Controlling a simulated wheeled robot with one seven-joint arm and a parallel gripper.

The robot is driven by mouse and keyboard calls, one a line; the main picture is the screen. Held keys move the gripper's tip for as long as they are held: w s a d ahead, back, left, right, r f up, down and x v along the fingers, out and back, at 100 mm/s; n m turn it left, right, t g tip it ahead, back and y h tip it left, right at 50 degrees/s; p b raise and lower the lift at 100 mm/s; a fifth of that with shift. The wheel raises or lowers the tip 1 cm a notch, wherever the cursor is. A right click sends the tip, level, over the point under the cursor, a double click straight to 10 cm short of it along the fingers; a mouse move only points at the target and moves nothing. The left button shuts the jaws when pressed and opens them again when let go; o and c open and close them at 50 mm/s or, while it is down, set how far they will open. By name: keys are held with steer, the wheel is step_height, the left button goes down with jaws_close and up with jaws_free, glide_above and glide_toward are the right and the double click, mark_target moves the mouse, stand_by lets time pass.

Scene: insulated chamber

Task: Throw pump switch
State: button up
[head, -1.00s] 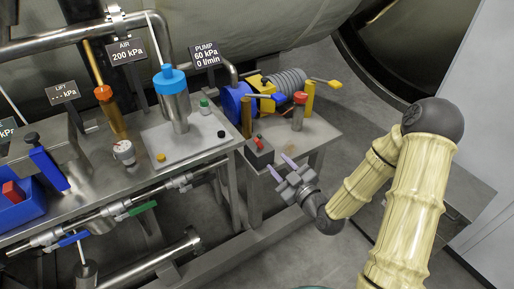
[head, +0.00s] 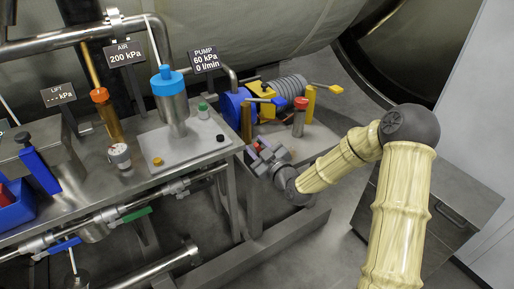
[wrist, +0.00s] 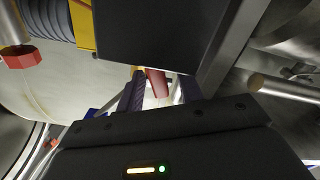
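The pump switch is a small dark box with a red lever, on the bench's right end below the blue pump (head: 238,103). In the head view my gripper (head: 262,152) is over the box and hides most of it. In the wrist view the dark box (wrist: 160,40) fills the top middle. The red lever (wrist: 157,84) shows between my two purple fingers, with a gap beside it. My gripper is open around the lever; whether either finger touches it I cannot tell. The pump sign (head: 205,60) reads 60 kPa, 0 l/min.
A red-capped post (head: 300,117) and a yellow-handled valve (head: 322,88) stand behind my gripper. A blue-topped cylinder (head: 169,95) stands on a plate to the left. The metal bench edge (head: 190,168) runs below. A grey cabinet (head: 440,210) is at right.

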jaws_close()
steer(key=shift+w+m, duration=0.1)
steer(key=shift+m, duration=0.2)
steer(key=m, duration=0.1)
steer(key=m+p, duration=0.1)
steer(key=d+m+p, duration=0.1)
steer(key=m, duration=0.1)
steer(key=shift+w+r, duration=0.25)
steer(key=shift+w, duration=0.05)
steer(key=m, duration=0.1)
steer(key=m+p, duration=0.1)
steer(key=shift+w+d+m, duration=0.25)
steer(key=shift+d+m, duration=0.05)
steer(key=shift+d, duration=0.1)
steer(key=shift+w+d+f+m+p, duration=0.15)
steer(key=shift+m+p, duration=0.1)
steer(key=shift+m, duration=0.45)
steer(key=shift+w+d+f+m+p, duration=0.1)
steer(key=shift+d+m+p, duration=0.1)
steer(key=shift+m, duration=0.5)
